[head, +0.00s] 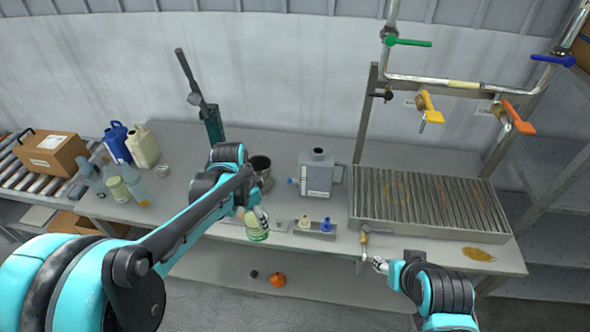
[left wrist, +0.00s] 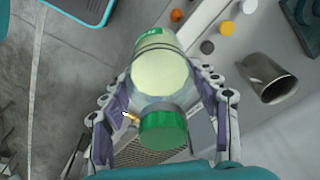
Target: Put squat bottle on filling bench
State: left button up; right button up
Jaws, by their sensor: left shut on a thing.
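The squat bottle (head: 257,230) has pale contents, a green label band and a green cap. My left gripper (head: 247,210) is shut on it in front of the bench's front edge. In the left wrist view the bottle (left wrist: 163,75) sits between both fingers of the gripper (left wrist: 165,110), its green cap toward the camera. The long grey bench (head: 180,180) is probably the filling bench; a slatted metal grate (head: 430,205) is on its right part. My right gripper (head: 376,262) is at the bench's front edge, empty as far as I see; its fingers are too small to read.
A grey jug (head: 320,174), a metal beaker (head: 262,168) and a small tray (head: 315,230) with fittings stand near the bottle. Several bottles and jugs (head: 143,147) crowd the left end. Valve pipes (head: 430,82) rise behind the grate. An orange item (head: 278,280) lies below the bench edge.

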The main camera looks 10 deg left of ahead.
aim_at(280, 178)
jog(key=i, duration=1.25)
